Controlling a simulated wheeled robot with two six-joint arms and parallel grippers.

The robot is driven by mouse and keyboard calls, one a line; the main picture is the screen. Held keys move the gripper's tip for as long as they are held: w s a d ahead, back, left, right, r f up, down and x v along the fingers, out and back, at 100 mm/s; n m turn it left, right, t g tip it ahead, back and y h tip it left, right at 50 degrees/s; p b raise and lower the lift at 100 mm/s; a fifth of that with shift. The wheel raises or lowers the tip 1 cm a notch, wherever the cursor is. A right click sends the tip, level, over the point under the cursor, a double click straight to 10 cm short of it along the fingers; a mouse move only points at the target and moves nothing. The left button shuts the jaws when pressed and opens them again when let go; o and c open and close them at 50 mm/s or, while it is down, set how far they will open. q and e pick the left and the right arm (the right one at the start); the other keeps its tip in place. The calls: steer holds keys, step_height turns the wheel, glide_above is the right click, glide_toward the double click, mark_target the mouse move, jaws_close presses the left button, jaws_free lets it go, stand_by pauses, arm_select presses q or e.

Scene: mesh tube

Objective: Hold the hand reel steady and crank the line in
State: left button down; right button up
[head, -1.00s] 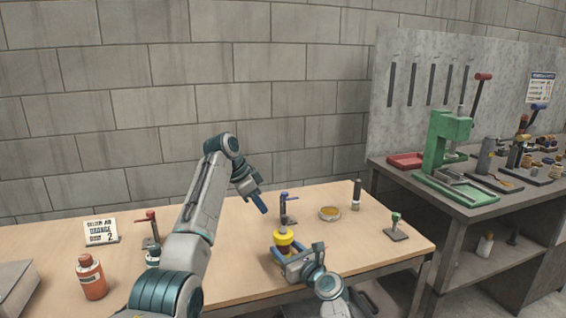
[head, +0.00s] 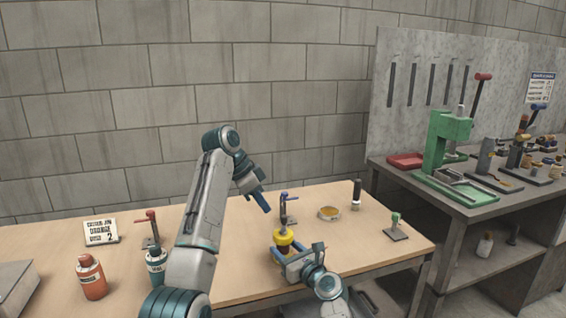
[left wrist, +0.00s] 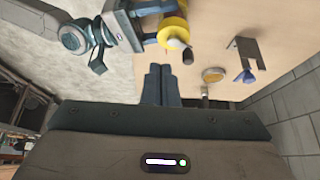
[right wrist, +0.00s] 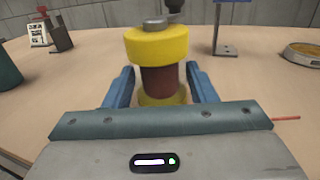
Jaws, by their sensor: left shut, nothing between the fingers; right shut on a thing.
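The hand reel (head: 283,238) has yellow flanges and a reddish-brown middle. My right gripper (head: 283,252) is shut on it from the near side. In the right wrist view the reel (right wrist: 162,78) stands upright between the two blue fingers (right wrist: 162,88); a grey crank part shows on top. My left gripper (head: 265,207) is shut and empty, above the table, up and left of the reel. In the left wrist view its fingers (left wrist: 157,85) are together, apart from the reel (left wrist: 172,30) and a dark knob (left wrist: 188,56) beside it. A thin red line (right wrist: 285,119) shows at the right.
A blue-topped metal stand (head: 288,209) is just behind the reel. A round yellow dish (head: 329,213), a dark upright tool (head: 356,195) and a green-knobbed stand (head: 396,228) are to the right. Orange (head: 91,277) and teal (head: 156,266) bottles are on the left.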

mark_target(284, 224)
arm_select(q)
step_height(284, 224, down, 7)
steer(key=shift+r, duration=0.15)
stand_by(0.4)
steer(key=shift+w+d, duration=0.4)
steer(key=shift+d, duration=0.05)
stand_by(0.9)
steer(key=shift+w+a, duration=0.25)
steer(key=shift+w, duration=0.1)
stand_by(0.3)
steer(key=shift+w+a, duration=0.15)
steer(key=shift+w, duration=0.4)
steer(key=shift+w+a, duration=0.15)
steer(key=shift+w, duration=0.35)
steer(key=shift+w, duration=0.3)
steer(key=shift+a, duration=0.1)
